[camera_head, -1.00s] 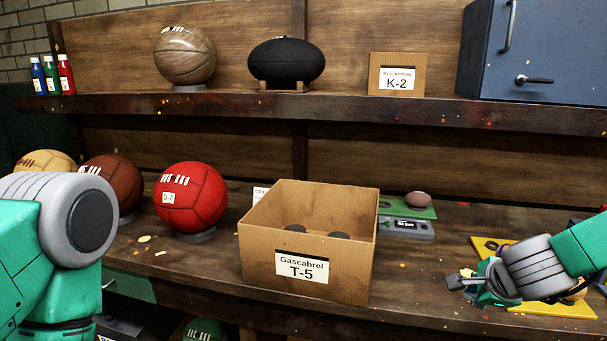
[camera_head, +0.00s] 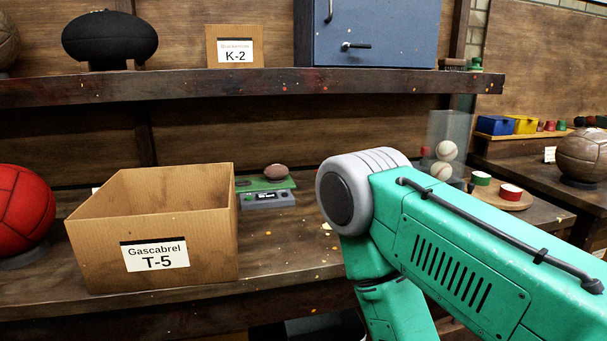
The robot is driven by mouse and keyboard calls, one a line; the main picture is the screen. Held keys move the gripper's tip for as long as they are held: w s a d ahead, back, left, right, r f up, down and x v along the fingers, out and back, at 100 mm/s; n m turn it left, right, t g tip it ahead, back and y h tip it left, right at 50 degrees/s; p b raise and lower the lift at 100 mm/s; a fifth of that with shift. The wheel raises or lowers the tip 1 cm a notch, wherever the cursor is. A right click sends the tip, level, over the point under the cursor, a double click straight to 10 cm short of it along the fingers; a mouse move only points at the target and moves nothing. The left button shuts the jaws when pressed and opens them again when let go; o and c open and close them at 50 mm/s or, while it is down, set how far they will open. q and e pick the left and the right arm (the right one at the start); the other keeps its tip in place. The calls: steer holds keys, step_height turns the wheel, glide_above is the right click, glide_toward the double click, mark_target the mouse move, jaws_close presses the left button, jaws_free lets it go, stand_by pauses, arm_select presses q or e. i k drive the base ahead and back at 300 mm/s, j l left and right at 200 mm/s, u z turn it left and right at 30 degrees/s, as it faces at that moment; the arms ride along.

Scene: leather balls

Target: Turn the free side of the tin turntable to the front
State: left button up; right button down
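A round wooden turntable (camera_head: 524,204) lies on the bench at the right, partly behind my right arm. A green tin (camera_head: 481,179) stands toward its back and a red tin (camera_head: 509,194) with a pale label stands nearer its right side. Its front left part is hidden by my green arm, so I cannot tell what else stands there. My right arm crosses the lower right of the view, its elbow high and its forearm pointing down. Its gripper is out of view. My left gripper is out of view too.
A cardboard box (camera_head: 85,235) labelled T-5 stands at the bench front on the left, beside a red ball (camera_head: 22,210). Behind it is a scale (camera_head: 268,199) with a small brown ball (camera_head: 277,172). A clear holder with white balls (camera_head: 446,151) stands behind my arm.

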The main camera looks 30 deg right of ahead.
mark_target(488, 195)
steer(key=z, duration=2)
steer(key=i+l+u, duration=0.1)
steer(key=i+l, duration=0.45)
